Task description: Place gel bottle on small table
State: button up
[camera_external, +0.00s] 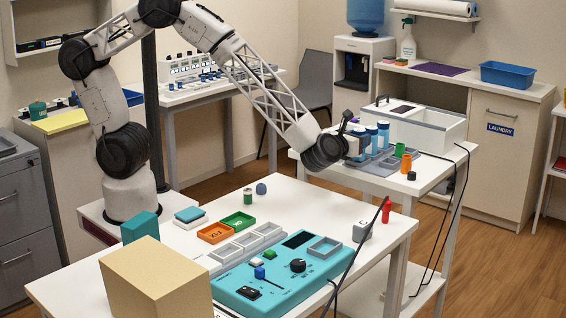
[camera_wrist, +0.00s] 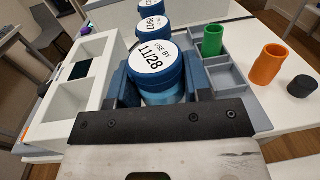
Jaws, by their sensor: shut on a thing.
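A bottle with a round blue cap labelled "USE BY 11/28" (camera_wrist: 162,92) stands between the fingers of my gripper (camera_wrist: 157,84) in the wrist view. My gripper is shut on this bottle. In the external view my gripper (camera_external: 352,146) is over the grey tray on the right-hand white table (camera_external: 432,181). Two more blue-capped bottles (camera_wrist: 152,22) stand in a row beyond the held one; bottles also show in the external view (camera_external: 383,132). I cannot tell if the held bottle still touches the tray. A larger white table (camera_external: 340,204) stands in front.
The grey divided tray (camera_wrist: 222,75) holds a green cup (camera_wrist: 212,40). An orange cup (camera_wrist: 267,64) and a dark cap (camera_wrist: 301,86) stand right of it. A white bin box (camera_external: 430,127) is behind the bottles. The front table holds a teal device (camera_external: 285,285) and a cardboard box (camera_external: 155,285).

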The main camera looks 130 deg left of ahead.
jog(key=shift+f, duration=0.3)
jog(key=shift+f, duration=0.25)
dwell(0.5)
jog(key=o, duration=1.1)
jog(key=shift+d, duration=0.15)
jog(key=shift+s+d, duration=0.15)
jog(key=shift+d, duration=1.75)
jog(key=shift+s+d, duration=0.15)
jog(key=shift+d, duration=1.7)
